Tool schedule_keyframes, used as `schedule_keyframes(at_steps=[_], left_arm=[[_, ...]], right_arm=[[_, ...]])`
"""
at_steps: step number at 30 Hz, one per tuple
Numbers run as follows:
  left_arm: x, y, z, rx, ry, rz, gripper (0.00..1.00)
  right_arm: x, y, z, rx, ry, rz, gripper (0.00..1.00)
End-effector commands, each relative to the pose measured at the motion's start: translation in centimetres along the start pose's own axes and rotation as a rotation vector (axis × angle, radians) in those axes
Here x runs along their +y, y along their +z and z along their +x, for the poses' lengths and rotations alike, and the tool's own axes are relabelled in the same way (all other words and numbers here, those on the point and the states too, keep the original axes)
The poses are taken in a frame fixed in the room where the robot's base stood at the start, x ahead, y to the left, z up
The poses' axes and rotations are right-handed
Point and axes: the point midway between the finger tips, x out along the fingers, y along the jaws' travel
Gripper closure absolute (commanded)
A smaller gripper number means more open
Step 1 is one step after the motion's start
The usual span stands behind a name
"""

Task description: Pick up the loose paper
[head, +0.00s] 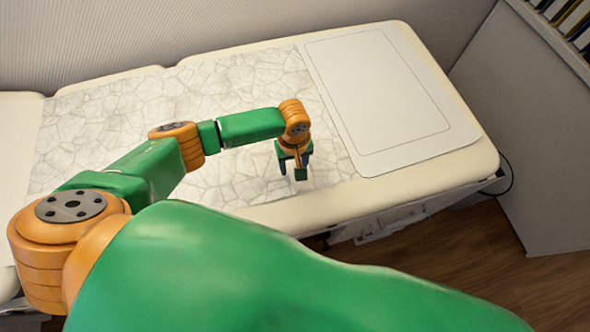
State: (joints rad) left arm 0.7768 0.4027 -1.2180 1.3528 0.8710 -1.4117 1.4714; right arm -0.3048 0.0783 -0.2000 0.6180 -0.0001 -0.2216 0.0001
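A wide sheet with a grey crack-like pattern (110,120) lies flat across the left and middle of a padded cream table. A smooth white sheet or pad (385,95) with a thin inner outline lies flat to its right. I cannot tell which of the two is the loose paper. My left gripper (296,168) points down over the right part of the patterned sheet, near the table's front edge. Its dark fingers look apart, with nothing visible between them. Whether the tips touch the sheet is unclear. My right gripper is out of view.
The cream table (375,200) has a rounded front edge and stands along a grey wall (190,30). A pale panel (535,150) with a row of books (568,20) is at the right. A dark cable (508,178) hangs by the table's right end above the wooden floor (455,250).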

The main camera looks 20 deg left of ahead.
Motion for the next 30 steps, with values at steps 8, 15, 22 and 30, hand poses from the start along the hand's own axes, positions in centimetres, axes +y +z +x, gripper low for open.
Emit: schedule_keyframes(at_steps=[8, 15, 22, 30], left_arm=[[0.0, 0.0, 0.6, 0.001, 0.002, 0.001, 0.48], [0.1, 0.0, 0.6, 0.001, 0.002, 0.001, 1.00], [0.1, 0.0, 0.6, 0.001, 0.002, 0.002, 1.00], [0.1, 0.0, -0.7, 0.001, 0.005, 0.002, 1.00]], right_arm=[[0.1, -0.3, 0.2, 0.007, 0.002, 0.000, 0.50], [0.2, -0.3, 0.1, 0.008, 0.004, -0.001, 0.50], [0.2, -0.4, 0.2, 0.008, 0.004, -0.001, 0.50], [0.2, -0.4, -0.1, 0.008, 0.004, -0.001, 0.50]])
